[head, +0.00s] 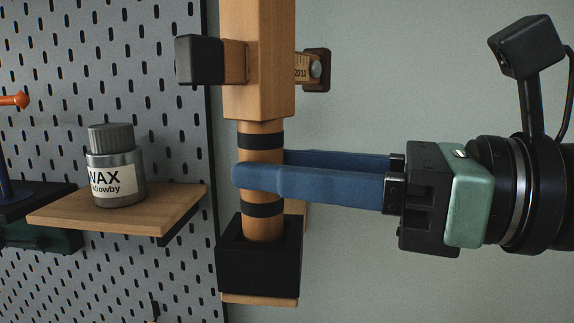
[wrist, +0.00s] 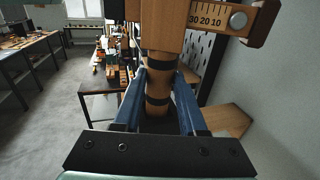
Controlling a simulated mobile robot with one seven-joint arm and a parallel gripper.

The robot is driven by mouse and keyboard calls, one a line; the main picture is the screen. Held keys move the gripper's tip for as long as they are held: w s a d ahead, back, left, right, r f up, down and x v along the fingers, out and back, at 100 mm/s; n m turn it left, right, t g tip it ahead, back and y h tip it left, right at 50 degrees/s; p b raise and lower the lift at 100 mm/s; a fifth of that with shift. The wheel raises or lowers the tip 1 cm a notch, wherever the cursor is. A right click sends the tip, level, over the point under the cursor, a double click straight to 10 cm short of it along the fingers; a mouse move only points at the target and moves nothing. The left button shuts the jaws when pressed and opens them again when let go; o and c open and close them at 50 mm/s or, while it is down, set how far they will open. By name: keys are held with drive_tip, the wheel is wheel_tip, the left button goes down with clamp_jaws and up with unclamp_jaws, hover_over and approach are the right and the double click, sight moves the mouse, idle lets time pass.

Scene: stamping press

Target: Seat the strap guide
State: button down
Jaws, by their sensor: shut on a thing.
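A round wooden cylinder (head: 262,226) with two black bands stands upright below a square wooden column (head: 258,60). It also shows in the wrist view (wrist: 160,88). Its top meets the column's underside, and its lower end goes down inside a black square socket (head: 258,268), where it is hidden. My gripper (head: 262,170) comes in from the right, its long blue fingers level, one in front of the cylinder and one behind. It is shut on the cylinder between the bands. No part is labelled as the strap guide, so I cannot tell which it is.
A black block (head: 199,60) juts left from the column and a ruler arm (head: 303,72) with a metal screw juts right, both above my fingers. A wooden shelf (head: 150,212) holds a grey wax jar (head: 115,165) at left, before a pegboard (head: 120,55). Workbenches (wrist: 35,55) stand farther off.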

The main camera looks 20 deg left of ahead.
drive_tip(key=shift+f+b, duration=0.6)
drive_tip(key=shift+f, duration=0.05)
drive_tip(key=shift+c, duration=1.9)
unclamp_jaws()
drive_tip(key=d+b, duration=0.3)
drive_tip(key=d, duration=1)
drive_tip(key=shift+b, duration=0.4)
